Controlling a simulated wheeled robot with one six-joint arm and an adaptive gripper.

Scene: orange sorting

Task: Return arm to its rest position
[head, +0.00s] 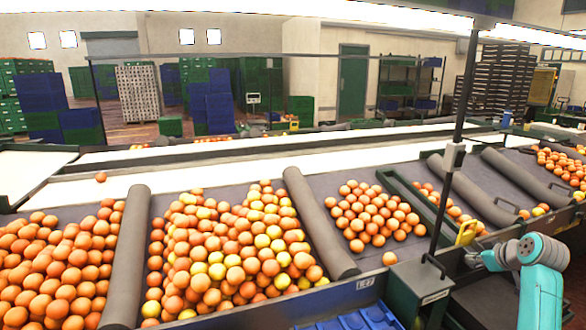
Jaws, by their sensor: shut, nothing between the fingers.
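My teal and grey arm is at the lower right of the head view, beside the sorting line. One thick teal link rises from the bottom edge to a rounded joint, and a smaller part reaches left from it towards a dark post. I cannot make out the gripper or its fingertips in this view. No orange is seen held by the visible part of the arm.
Heaps of oranges (225,245) lie in sloping bays split by grey padded dividers (128,258). A dark post (459,130) and a grey box (421,285) stand left of my arm. A blue crate (352,318) is at the bottom. White conveyor belts (260,158) run behind.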

